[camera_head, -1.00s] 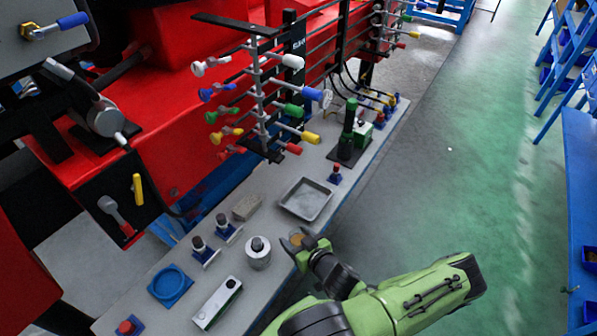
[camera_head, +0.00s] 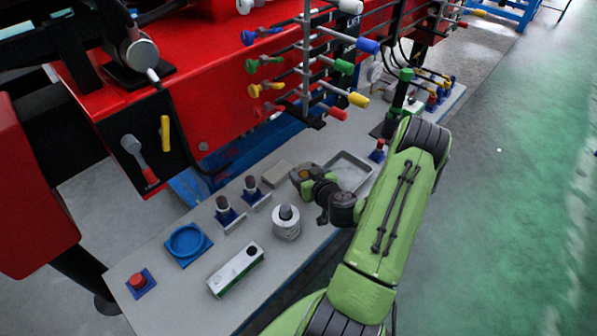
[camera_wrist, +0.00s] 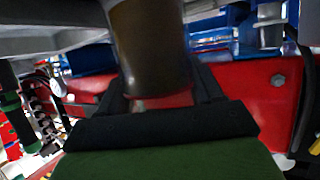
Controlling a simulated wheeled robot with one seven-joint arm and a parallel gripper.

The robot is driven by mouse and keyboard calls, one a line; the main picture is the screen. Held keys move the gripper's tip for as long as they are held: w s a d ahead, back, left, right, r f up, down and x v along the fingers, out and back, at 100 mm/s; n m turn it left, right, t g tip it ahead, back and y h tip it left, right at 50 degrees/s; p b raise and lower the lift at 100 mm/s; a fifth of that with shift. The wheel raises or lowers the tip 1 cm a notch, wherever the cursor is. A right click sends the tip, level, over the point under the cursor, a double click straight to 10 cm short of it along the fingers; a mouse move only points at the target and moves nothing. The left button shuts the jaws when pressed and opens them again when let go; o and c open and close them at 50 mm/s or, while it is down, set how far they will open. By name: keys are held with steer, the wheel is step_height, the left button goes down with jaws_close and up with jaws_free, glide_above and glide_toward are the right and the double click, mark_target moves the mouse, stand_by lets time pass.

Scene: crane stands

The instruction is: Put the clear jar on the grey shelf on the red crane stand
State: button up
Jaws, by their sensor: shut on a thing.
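My gripper (camera_head: 303,178) is shut on a brown-looking cylinder, which I take to be the clear jar (camera_wrist: 150,45). In the wrist view the jar stands between the two dark fingers, and its far end runs out of the picture. In the head view the jar is small and mostly hidden by my gripper. My gripper is over the grey shelf (camera_head: 175,305) of the red crane stand (camera_head: 225,110), between a grey block and a metal tray. I cannot tell whether the jar touches the shelf.
The grey block (camera_head: 277,174) is left of my gripper and the metal tray (camera_head: 352,174) is right. A silver can (camera_head: 286,224), a white-and-green box (camera_head: 236,271), a blue round dish (camera_head: 186,243) and a red button (camera_head: 138,281) stand nearer. Coloured levers (camera_head: 345,67) overhang the shelf behind.

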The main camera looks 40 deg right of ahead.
steer(key=shift+f+p+x, duration=0.2)
steer(key=shift+p+x, duration=0.1)
steer(key=shift+x, duration=1.2)
steer(key=shift+f+p+x, duration=0.2)
steer(key=shift+p+x, duration=0.1)
steer(key=shift+x, duration=1.2)
steer(key=shift+s+f, duration=0.15)
steer(key=shift+f, duration=0.05)
steer(key=o, duration=1.3)
steer(key=shift+r, duration=0.2)
